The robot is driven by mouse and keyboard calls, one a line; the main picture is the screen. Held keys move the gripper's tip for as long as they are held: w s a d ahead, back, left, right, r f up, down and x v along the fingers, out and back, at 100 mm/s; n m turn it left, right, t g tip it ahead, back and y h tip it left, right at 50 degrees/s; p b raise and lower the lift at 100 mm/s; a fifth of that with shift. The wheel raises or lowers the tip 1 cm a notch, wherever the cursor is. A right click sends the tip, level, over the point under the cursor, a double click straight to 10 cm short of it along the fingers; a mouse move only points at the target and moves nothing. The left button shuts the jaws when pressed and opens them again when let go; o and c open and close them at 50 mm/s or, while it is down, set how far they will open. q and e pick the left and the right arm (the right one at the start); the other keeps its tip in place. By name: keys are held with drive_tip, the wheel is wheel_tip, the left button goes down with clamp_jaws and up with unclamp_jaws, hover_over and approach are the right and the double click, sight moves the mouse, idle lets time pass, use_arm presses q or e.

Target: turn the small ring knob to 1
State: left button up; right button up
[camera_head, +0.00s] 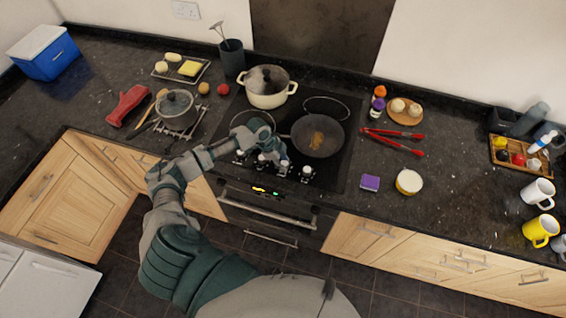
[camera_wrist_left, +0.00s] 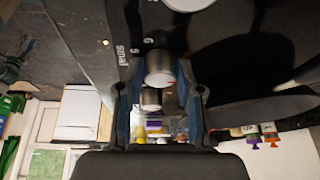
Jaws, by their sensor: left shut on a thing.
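A row of small metallic knobs (camera_head: 306,172) runs along the front of the black stovetop. My left gripper (camera_head: 274,154) reaches down to this row from the left and hides part of it. In the left wrist view, my left gripper (camera_wrist_left: 160,76) is shut on a silver knob (camera_wrist_left: 160,67), with one dark finger on each side. A white label reading "small" and some digits are printed on the black panel beside this knob. Its pointer cannot be made out. A second silver knob (camera_wrist_left: 152,99) shows beyond it. My right gripper is not in view.
A frying pan (camera_head: 318,136) with food in it stands on the right of the stove, close to my gripper. A cream pot (camera_head: 267,95) stands behind. Red tongs (camera_head: 393,140) lie to the right.

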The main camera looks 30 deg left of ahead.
use_arm(q)
drive_tip(key=m+b, duration=0.1)
drive_tip(key=m, duration=0.1)
drive_tip(key=m+g+b, duration=0.1)
drive_tip(key=m, duration=0.1)
drive_tip(key=shift+w+a+g, duration=0.1)
drive_tip(key=shift+w+g, duration=0.1)
drive_tip(key=shift+g, duration=0.1)
drive_tip(key=shift+m+g+b, duration=0.4)
drive_tip(key=shift+m, duration=0.9)
drive_tip(key=shift+r, duration=0.1)
drive_tip(key=shift+w, duration=0.1)
drive_tip(key=o, duration=1.2)
drive_tip(key=shift+c, duration=0.2)
drive_tip(key=shift+a, duration=0.1)
